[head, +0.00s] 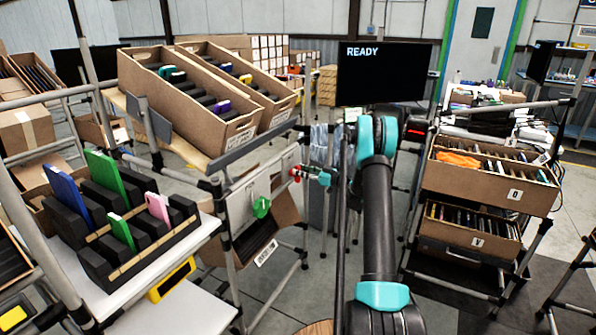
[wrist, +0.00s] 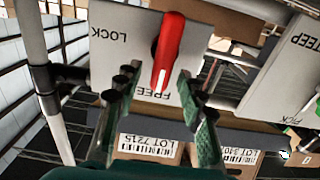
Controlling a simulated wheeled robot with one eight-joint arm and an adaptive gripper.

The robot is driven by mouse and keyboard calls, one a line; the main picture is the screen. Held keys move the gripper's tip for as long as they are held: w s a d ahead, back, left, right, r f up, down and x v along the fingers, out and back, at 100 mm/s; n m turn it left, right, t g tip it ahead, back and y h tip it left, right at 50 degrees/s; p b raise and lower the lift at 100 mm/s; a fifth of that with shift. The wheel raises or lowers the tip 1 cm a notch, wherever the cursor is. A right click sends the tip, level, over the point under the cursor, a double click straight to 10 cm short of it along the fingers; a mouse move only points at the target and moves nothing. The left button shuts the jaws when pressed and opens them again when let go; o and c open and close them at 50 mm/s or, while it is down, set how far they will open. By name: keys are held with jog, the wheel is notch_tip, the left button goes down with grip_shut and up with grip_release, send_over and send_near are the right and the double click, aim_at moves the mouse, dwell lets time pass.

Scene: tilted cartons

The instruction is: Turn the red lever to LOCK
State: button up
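The red lever (wrist: 168,48) is mounted on a pale plate (wrist: 118,55) in the wrist view. Its white-striped end points down in the picture, to the FREE label, and LOCK is printed upside down at the plate's upper left. My gripper (wrist: 156,80) is open, with one finger on each side of the lever's striped end. Gaps show between lever and fingers; depth is hard to judge. In the head view the red lever (head: 295,173) is a small red spot left of my teal gripper (head: 322,178), and my arm stands to the right.
A second plate (wrist: 285,70) marked STEEP is at right in the wrist view. A green lever (head: 261,207) hangs left of the red one. Rack posts (head: 226,250) and a tilted carton (head: 200,95) stand close by. A screen (head: 383,75) reads READY.

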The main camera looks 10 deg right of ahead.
jog(key=shift+x, duration=0.95)
grip_shut()
